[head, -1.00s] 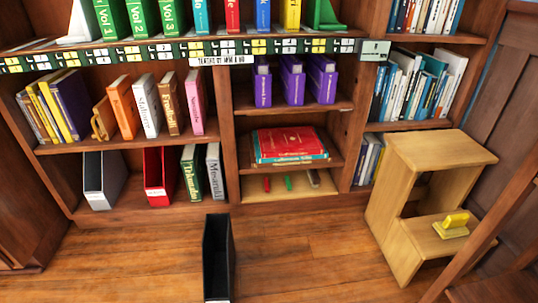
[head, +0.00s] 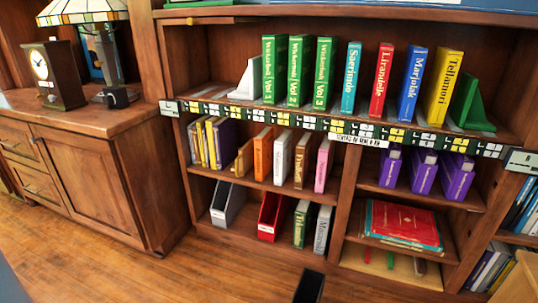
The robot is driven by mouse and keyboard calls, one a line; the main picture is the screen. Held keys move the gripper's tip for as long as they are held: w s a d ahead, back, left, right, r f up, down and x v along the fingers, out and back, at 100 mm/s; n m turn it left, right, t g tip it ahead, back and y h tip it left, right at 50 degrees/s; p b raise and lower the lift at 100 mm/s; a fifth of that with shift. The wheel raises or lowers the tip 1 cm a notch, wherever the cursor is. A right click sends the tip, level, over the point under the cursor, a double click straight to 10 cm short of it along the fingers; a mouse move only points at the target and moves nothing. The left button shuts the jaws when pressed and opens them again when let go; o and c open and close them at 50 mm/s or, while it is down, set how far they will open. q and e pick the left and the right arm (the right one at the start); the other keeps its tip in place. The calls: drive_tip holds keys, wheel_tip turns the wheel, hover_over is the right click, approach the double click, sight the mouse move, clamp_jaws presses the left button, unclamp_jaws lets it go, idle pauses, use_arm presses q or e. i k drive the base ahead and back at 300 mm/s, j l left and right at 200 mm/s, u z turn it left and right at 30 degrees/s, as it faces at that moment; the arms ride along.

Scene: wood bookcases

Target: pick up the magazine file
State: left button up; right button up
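A black magazine file (head: 309,287) stands on the floor in front of the bookcase. Only its upper part shows, cut off by the bottom edge of the view. On the bottom shelf, a grey magazine file (head: 227,205) stands at the left and a red magazine file (head: 271,215) stands to its right. Neither of my grippers is in view.
A low wooden cabinet (head: 85,185) at the left bears a clock (head: 55,80) and a lamp (head: 95,15). Books fill the bookcase shelves, with a red book (head: 400,222) lying flat in the middle section. The floor (head: 150,275) at the lower left is clear.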

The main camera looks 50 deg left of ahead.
sight(275, 207)
drive_tip(key=u, duration=0.45)
drive_tip(key=i+l+u, duration=0.1)
drive_tip(key=u, duration=0.35)
drive_tip(key=l+u, duration=0.15)
drive_tip(key=u, duration=0.3)
drive_tip(key=l+u, duration=0.1)
drive_tip(key=u, duration=0.4)
drive_tip(key=l+u, duration=0.1)
drive_tip(key=l, duration=0.55)
